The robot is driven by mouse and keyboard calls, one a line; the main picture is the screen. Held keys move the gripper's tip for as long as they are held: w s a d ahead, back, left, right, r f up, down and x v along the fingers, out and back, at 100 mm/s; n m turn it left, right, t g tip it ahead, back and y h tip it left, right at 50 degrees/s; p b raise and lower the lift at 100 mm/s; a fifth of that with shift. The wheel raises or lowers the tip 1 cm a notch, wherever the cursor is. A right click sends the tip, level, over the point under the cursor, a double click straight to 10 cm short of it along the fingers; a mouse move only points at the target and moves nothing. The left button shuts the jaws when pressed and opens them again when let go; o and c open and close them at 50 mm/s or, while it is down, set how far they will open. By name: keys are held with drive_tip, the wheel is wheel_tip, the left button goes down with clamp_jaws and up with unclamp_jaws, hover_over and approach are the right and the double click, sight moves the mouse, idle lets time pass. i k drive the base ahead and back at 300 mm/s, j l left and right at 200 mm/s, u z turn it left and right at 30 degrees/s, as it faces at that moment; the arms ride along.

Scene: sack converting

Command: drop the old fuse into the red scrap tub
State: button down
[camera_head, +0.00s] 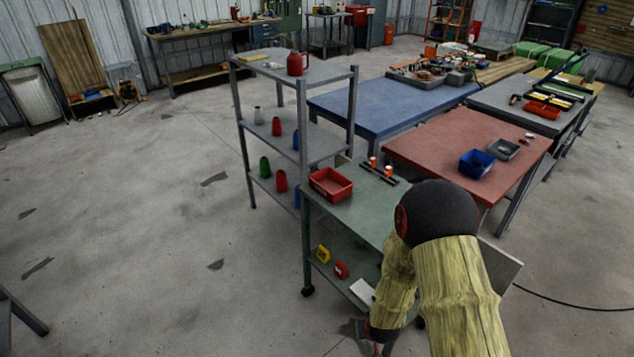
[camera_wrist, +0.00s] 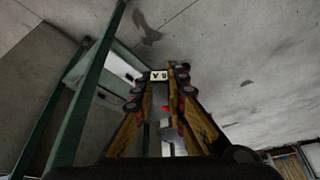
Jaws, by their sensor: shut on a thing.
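My gripper (camera_wrist: 166,80) points down toward the concrete floor beside green cart posts in the wrist view. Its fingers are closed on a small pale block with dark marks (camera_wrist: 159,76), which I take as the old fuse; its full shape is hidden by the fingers.
The green cart (camera_head: 352,218) also bears a black rail (camera_head: 379,173) with two orange-and-white cylinders. Yellow (camera_head: 323,254) and red (camera_head: 341,269) items lie on its lower shelf. A grey shelf rack (camera_head: 303,83) stands behind. A blue bin (camera_head: 477,163) sits on the red table (camera_head: 440,140).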

sight(331, 189)
drive_tip(key=i+j, duration=1.2)
drive_tip(key=i, duration=0.25)
drive_tip(key=k+j+u, duration=0.05)
